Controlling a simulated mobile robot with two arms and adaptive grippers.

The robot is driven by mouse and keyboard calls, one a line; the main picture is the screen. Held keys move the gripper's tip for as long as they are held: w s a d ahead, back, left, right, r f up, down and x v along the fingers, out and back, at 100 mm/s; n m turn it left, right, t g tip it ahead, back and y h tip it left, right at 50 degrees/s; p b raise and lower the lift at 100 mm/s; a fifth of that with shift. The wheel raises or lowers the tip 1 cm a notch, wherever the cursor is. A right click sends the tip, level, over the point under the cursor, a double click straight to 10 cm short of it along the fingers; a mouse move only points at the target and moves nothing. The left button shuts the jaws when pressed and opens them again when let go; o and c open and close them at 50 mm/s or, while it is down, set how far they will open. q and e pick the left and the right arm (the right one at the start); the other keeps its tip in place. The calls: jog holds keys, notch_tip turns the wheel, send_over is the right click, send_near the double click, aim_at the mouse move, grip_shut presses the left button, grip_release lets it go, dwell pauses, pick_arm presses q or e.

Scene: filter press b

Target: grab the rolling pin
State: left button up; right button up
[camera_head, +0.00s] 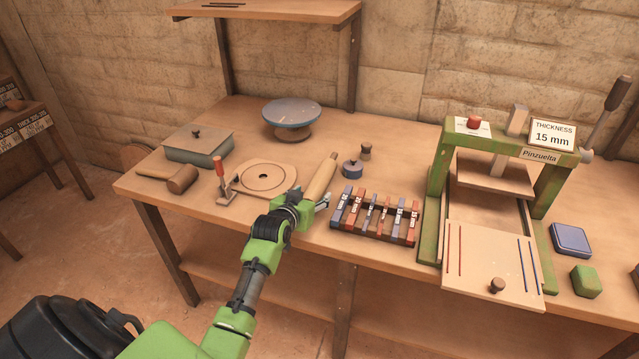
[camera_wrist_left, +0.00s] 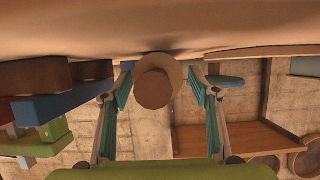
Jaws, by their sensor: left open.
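The rolling pin (camera_head: 321,178) is a light wooden cylinder lying on the table, pointing away from me toward the back, with a thin handle at its far end. My left gripper (camera_head: 309,199) is at its near end, and the wrist hides part of that end. In the left wrist view, the round near end of the rolling pin (camera_wrist_left: 153,88) shows between the two spread fingers of my left gripper (camera_wrist_left: 160,82). The gripper is open, with a gap visible on both sides of the pin. My right gripper is not in view.
A rack of coloured blocks (camera_head: 374,218) stands close on the right. The green press (camera_head: 450,180) stands farther right.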

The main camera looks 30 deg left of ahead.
pick_arm(q)
jog(key=shift+w+a+f, duration=0.15)
jog(key=shift+w+f, duration=0.15)
jog(key=shift+w, duration=0.35)
jog(key=c, duration=1.5)
jog(key=shift+r, duration=0.15)
